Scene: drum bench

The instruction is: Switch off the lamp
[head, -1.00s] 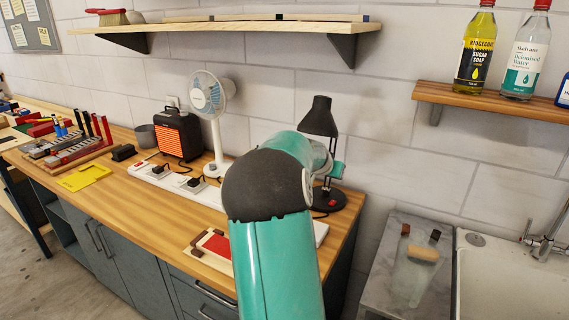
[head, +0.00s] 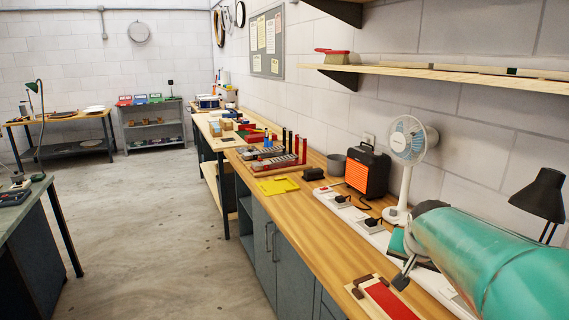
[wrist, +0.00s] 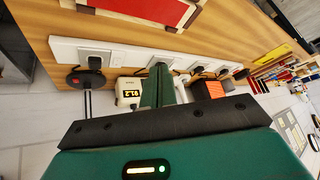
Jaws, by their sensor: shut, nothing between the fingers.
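The lamp (head: 537,194) is a black desk lamp at the right edge of the head view, behind my arm. My arm hides its base there. In the wrist view its round black base (wrist: 91,78) stands at the left by the white power strip, with a small red switch (wrist: 75,82) on it. My gripper (wrist: 161,70) is shut and empty in the wrist view. Its tips lie over the power strip, to the right of the lamp base and apart from it in the picture. Whether the lamp is lit cannot be seen.
A long white power strip (wrist: 120,56) with plugs runs along the bench. A white fan (head: 405,170), an orange-faced heater (head: 367,172) and a white meter (wrist: 130,92) stand near it. A red panel in a wooden frame (head: 388,298) lies in front. A shelf (head: 430,74) hangs above.

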